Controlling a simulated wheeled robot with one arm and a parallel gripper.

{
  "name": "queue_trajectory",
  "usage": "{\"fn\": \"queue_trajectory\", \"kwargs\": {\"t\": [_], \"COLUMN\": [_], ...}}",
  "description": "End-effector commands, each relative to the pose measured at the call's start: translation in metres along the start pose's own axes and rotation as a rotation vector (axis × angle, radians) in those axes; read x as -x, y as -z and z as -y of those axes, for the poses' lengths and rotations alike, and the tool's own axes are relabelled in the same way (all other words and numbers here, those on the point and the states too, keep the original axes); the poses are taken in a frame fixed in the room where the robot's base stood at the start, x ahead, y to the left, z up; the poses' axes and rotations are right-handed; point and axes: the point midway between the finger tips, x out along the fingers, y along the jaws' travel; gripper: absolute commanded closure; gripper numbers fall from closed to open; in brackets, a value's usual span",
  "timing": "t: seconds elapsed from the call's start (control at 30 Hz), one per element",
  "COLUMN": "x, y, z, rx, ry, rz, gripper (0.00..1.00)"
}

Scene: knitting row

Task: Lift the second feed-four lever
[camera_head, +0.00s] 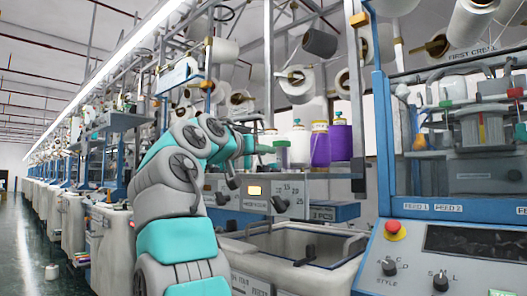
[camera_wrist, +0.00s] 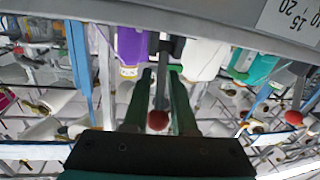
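In the wrist view, a lever with a grey stem and a red ball knob (camera_wrist: 157,120) stands between the two dark green fingers of my gripper (camera_wrist: 160,75). The fingers are apart, with a visible gap on the right of the knob; whether the left finger touches it I cannot tell. A second lever with a red knob (camera_wrist: 293,117) is at the right of the wrist view. No feed-four label is readable at either lever.
A purple cone (camera_head: 320,147) and white cones (camera_head: 299,147) stand close to my arm's end. Below is a panel with knobs and a lit amber button (camera_head: 255,190), above an open bin (camera_head: 290,243). A blue-framed machine with a red button (camera_head: 394,229) stands at right. The aisle floor (camera_head: 32,240) at left is mostly clear.

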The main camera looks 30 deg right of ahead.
Motion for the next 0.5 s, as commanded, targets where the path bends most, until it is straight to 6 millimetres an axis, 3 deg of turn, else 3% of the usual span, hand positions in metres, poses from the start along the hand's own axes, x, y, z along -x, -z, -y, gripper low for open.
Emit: {"fn": "queue_trajectory", "kwargs": {"t": [0.03,0.2,0.5], "x": [0.0000,0.0002,0.0009], "y": [0.0000,0.0002,0.0009], "z": [0.0000,0.0001,0.0006], "rx": [0.000,0.000,0.000], "ry": [0.000,0.000,0.002], "rz": [0.000,0.000,-0.002], "gripper": [0.81,1.00,1.00]}}
